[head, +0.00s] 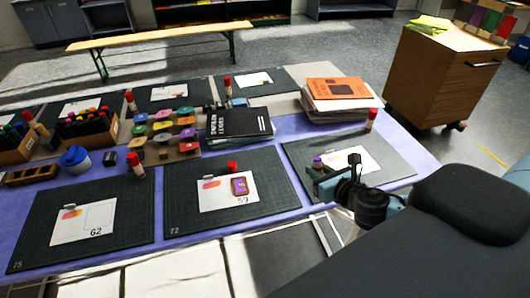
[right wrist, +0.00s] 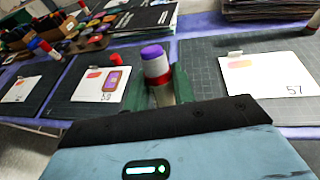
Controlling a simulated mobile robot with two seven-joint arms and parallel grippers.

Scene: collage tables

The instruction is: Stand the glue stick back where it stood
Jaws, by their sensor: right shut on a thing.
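My right gripper (head: 328,182) is over the near left part of the right-hand front mat (head: 385,174). It is shut on a glue stick with a purple cap (head: 318,162). In the right wrist view the same glue stick (right wrist: 156,66) stands upright between the green fingers, with a white body and a red band below the cap. Its lower end is hidden by the gripper, so I cannot tell whether it touches the mat. My left gripper is not in view.
Red-capped glue sticks stand near the other mats, one at the right mat's far corner (head: 372,118) and one left of the middle mat (head: 135,166). A white card (head: 352,160) lies beside the gripper. A book stack (head: 312,104) and black booklets (head: 238,123) stand behind.

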